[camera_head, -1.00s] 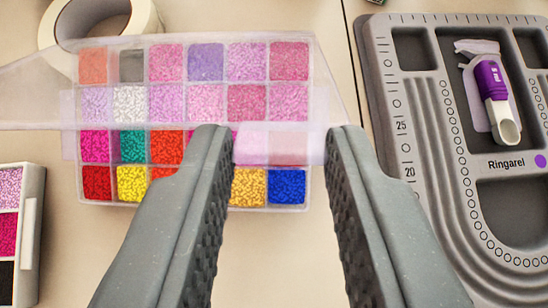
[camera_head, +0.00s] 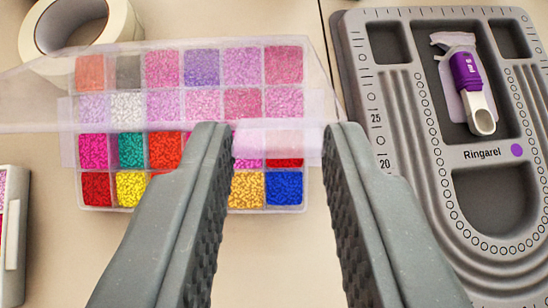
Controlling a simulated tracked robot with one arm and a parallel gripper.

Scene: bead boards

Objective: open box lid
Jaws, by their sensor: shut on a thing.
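The bead box (camera_head: 136,209) lies on the table left of centre, with rows of compartments full of coloured beads. Its translucent, pale lid (camera_head: 35,108) covers the two far rows with a milky haze and reaches out past the box on the left. The two near rows show in clear, bright colours, though my left finger hides part of them. My gripper (camera_head: 281,137) is at the lid's near edge, shut on the pale pink lid tab (camera_head: 279,138) between its fingertips. The lid looks tilted up from the box.
A roll of white tape (camera_head: 32,40) lies behind the box at the far left. A grey bead board (camera_head: 400,55) with a purple-and-white tool (camera_head: 469,82) on it fills the right side. Part of another white box (camera_head: 13,235) shows at the left edge. Bare table lies in front of the bead box.

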